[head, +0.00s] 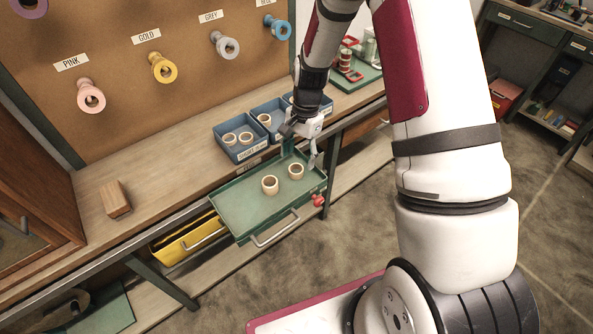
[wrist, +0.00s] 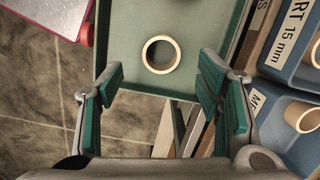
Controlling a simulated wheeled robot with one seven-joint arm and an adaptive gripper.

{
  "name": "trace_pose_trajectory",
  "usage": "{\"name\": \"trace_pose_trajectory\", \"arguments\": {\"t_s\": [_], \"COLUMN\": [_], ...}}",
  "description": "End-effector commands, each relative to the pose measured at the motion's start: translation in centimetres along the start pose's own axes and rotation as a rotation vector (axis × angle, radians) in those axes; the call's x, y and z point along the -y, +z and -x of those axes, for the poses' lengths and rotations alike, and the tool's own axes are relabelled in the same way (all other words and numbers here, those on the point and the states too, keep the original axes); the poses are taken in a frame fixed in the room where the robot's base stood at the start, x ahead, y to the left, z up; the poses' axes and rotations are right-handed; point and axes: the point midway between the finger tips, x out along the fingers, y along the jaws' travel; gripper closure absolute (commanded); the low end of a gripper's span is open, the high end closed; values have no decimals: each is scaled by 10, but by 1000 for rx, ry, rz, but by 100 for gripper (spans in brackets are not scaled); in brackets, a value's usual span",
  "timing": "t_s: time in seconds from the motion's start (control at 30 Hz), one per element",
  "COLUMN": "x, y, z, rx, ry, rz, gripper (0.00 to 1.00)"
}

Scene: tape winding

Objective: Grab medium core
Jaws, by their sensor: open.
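The medium bin (wrist: 277,112) is blue, its label partly cut off, and holds a pale ring-shaped core (wrist: 302,116) at the wrist view's right edge. In the head view, a core (head: 264,120) lies in the middle blue bin. Two more cores stand on the green tray (head: 235,208): one nearer the middle (head: 270,185) and one (head: 295,171) near my gripper (head: 300,152). My gripper is open and empty, above the tray's back right part. In the wrist view, one core (wrist: 161,54) shows end-on, ahead of and between the open fingers, not touching them.
The left blue bin (head: 241,154), labelled short 15 mm, holds two cores. A third blue bin is mostly hidden behind my arm. A wooden block (head: 115,199) lies on the bench at left. A yellow drawer (head: 187,240) is below. Coloured spools hang on the board.

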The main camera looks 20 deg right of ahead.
Motion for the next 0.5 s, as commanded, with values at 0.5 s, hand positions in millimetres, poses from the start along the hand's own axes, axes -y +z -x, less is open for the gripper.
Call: {"name": "trace_pose_trajectory", "arguments": {"t_s": [0.5], "x": [1], "y": [2], "z": [-46], "rx": [1], "ry": [0], "rz": [0], "gripper": [40]}}
